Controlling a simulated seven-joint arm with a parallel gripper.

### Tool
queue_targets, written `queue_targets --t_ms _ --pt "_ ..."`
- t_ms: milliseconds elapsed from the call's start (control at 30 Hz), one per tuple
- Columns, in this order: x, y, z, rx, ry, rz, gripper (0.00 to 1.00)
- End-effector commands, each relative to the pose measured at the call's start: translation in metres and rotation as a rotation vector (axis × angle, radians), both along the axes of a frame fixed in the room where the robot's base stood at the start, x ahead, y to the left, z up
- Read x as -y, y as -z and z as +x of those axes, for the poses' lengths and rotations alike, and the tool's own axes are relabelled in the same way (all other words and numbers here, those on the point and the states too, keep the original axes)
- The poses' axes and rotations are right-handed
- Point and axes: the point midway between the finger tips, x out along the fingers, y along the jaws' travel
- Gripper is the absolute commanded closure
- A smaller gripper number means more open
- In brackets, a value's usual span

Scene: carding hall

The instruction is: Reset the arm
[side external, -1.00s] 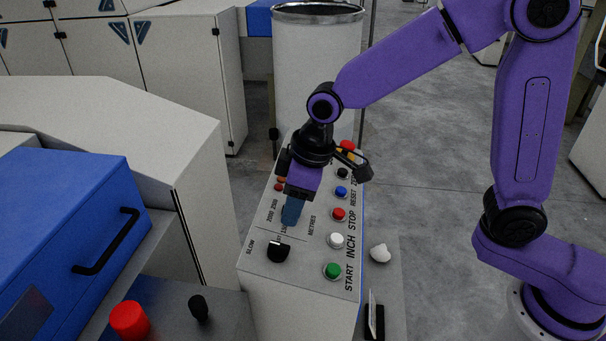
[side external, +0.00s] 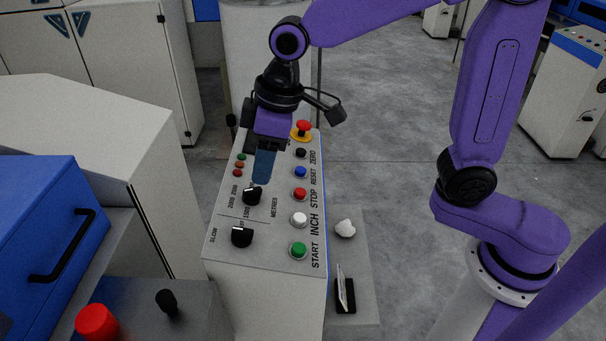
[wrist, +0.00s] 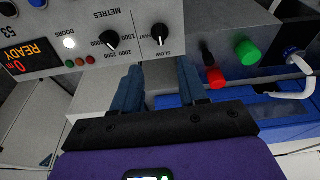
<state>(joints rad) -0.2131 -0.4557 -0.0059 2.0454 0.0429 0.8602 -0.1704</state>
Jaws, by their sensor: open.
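My gripper (side external: 263,168) hangs fingers down above the control panel (side external: 268,228), just above and behind the black METRES knob (side external: 252,195). In the wrist view its two blue fingers (wrist: 160,84) are spread apart with nothing between them. The METRES knob (wrist: 110,39) and the SLOW/FAST knob (wrist: 160,33) lie beyond the fingertips there. The blue button beside the word RESET (side external: 300,172) is to the right of my gripper and clear of it.
The panel also carries green, white, red and black buttons and a red mushroom button (side external: 303,127). A lit display (wrist: 33,58) reads READY. A blue cabinet (side external: 45,240) and a white machine (side external: 100,135) stand left. Open floor (side external: 390,130) lies right.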

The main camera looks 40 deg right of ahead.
Motion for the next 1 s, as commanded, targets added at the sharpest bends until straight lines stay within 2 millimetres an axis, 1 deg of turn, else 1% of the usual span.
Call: queue_targets --t_ms 167,467,1000 --pt "0.020 0.006 -0.023 -0.022 -0.037 -0.018 0.57" --pt "0.063 0.017 -0.073 -0.060 -0.108 -0.057 0.57" --pt "0.149 0.041 -0.177 -0.113 -0.232 -0.138 0.57"
